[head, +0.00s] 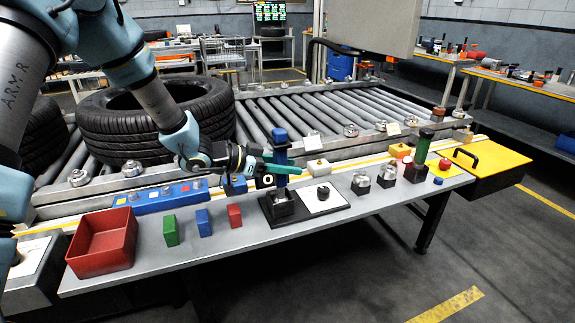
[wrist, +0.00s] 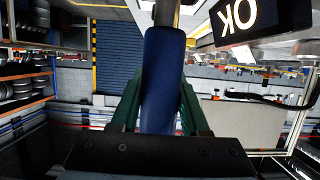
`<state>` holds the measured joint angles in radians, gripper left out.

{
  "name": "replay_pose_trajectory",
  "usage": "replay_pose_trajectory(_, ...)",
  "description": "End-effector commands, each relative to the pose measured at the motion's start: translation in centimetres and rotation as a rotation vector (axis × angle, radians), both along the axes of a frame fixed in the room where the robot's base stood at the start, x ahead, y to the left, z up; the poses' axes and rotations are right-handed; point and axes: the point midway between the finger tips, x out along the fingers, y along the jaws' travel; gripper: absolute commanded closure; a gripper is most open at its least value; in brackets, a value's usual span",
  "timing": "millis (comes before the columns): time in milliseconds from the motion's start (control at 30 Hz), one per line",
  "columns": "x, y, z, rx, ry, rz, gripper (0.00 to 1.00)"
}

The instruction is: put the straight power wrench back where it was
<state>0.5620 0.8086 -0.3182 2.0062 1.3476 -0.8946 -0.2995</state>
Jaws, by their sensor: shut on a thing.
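The straight power wrench (head: 281,150), upright with a blue upper body, stands over a black holder (head: 283,211) on the grey bench. My gripper (head: 289,168) comes in from the left, its teal fingers shut on the wrench. The wrist view shows the blue body (wrist: 163,85) between both fingers (wrist: 162,110). The wrench's lower end is at the black holder. I cannot tell whether it is fully seated or just above.
The bench (head: 340,222) also holds a red bin (head: 103,243), several small coloured blocks, a white plate (head: 322,201) with a dark knob, and a green-topped tool (head: 425,143) in another holder. Behind are a roller conveyor and a large tyre (head: 120,120).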

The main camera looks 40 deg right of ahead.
Motion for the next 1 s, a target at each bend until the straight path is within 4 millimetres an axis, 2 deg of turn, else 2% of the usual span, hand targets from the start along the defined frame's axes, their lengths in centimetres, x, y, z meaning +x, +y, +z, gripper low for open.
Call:
replay_pose_trajectory(367,0.00,-0.08,-0.24,-0.004,0.000,-0.001,1.00)
replay_pose_trajectory(400,0.01,-0.01,-0.38,-0.001,-0.001,0.000,0.53)
replay_pose_trajectory(667,0.01,-0.01,-0.32,-0.001,-0.001,0.000,0.25)
replay_pose_trajectory(1000,0.24,0.34,0.04,-0.002,-0.002,0.001,0.25)
